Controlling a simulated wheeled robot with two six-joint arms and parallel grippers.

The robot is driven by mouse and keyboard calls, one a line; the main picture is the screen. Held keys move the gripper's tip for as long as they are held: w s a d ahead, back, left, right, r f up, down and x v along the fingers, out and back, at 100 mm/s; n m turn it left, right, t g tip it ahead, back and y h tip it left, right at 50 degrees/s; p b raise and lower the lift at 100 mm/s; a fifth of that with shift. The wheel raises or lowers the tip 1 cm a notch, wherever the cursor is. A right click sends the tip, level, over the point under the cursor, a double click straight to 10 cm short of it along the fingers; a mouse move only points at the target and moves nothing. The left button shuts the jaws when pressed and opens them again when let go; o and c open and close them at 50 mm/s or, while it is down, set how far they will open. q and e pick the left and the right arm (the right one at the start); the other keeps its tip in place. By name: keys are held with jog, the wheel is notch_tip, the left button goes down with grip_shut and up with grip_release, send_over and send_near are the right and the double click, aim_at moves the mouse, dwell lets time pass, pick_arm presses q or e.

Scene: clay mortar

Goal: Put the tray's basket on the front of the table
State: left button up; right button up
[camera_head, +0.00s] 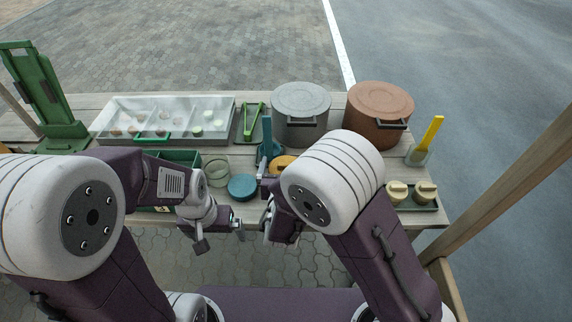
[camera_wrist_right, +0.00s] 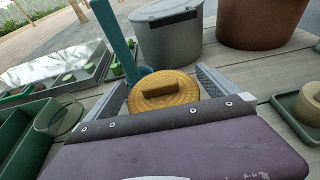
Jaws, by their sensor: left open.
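A pale grey compartment tray (camera_head: 222,107) lies at the back left of the table, with several small round pieces and a green-edged part (camera_head: 153,135) at its front. I cannot make out for sure which thing is the basket. A round yellow woven piece (camera_wrist_right: 178,88) with a brown block on top shows in the right wrist view, beyond and between my right fingers; it is partly hidden in the head view (camera_head: 282,163). My right gripper (camera_wrist_right: 163,78) is open and empty. My left gripper (camera_head: 220,236) is open and empty at the table's front edge.
A grey pot (camera_head: 300,110) and a brown pot (camera_head: 378,112) stand at the back right. A teal upright tool (camera_head: 267,135), a blue disc (camera_head: 242,187), a glass ring (camera_head: 217,172) and a green box (camera_head: 180,157) crowd the middle. A small green tray (camera_head: 424,206) holds cream pieces at right.

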jog(key=shift+s+r+p, duration=0.3)
jog(key=shift+r, duration=0.1)
jog(key=v, duration=0.7)
jog(key=shift+w+f, duration=0.1)
